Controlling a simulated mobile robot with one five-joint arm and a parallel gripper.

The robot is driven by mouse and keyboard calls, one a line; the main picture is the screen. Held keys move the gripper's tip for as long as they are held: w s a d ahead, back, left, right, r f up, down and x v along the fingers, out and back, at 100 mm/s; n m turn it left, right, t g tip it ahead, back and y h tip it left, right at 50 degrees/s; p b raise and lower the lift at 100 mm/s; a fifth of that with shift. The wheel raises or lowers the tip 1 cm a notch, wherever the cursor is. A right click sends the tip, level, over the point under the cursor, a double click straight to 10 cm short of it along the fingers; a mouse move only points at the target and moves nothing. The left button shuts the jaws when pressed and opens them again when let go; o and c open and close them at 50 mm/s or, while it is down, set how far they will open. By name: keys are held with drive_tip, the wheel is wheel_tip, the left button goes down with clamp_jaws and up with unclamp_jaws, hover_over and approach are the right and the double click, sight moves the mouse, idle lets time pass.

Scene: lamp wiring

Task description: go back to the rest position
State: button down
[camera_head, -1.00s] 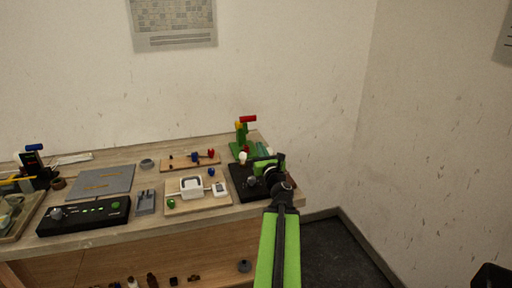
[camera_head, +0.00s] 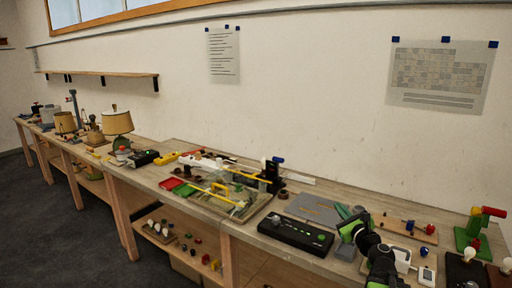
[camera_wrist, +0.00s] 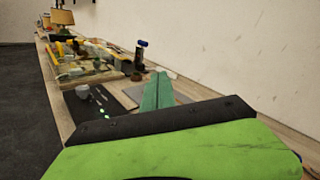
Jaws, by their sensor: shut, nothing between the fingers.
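My gripper (camera_head: 341,210) is in the lower right of the head view, over the bench near the grey mat (camera_head: 314,209) and the black box with green buttons (camera_head: 296,233). In the wrist view its two teal fingers (camera_wrist: 158,92) lie together, with nothing between them. They point along the bench, above its surface. The wrist view also shows the black box, partly hidden by my green gripper body.
A tray of parts (camera_head: 236,212) and a black stand with a blue top (camera_head: 271,172) are left of the mat. A lamp (camera_head: 118,124) stands farther left. A red-topped green stand (camera_head: 478,232) is at far right. Dark floor (camera_head: 60,230) lies open at left.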

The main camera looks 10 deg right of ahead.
drive_tip(key=s+a+f+n+g+y+p, duration=0.1)
drive_tip(key=a+f+n+g+y+p, duration=0.2)
drive_tip(key=a+n, duration=0.85)
drive_tip(key=s+a+f+n+g+y, duration=0.1)
drive_tip(key=a+f+n+g+y, duration=0.35)
drive_tip(key=a, duration=1.35)
drive_tip(key=s+a+f+n+g+h+p, duration=0.1)
drive_tip(key=s+f+n+g+h, duration=0.4)
drive_tip(key=s+f+n+g, duration=0.3)
drive_tip(key=s+d+f+n+g+h, duration=0.2)
drive_tip(key=s+d+f+n+h, duration=0.2)
drive_tip(key=s+d+n, duration=0.2)
drive_tip(key=s+d, duration=0.2)
drive_tip(key=shift+d, duration=0.3)
drive_tip(key=shift+g, duration=0.25)
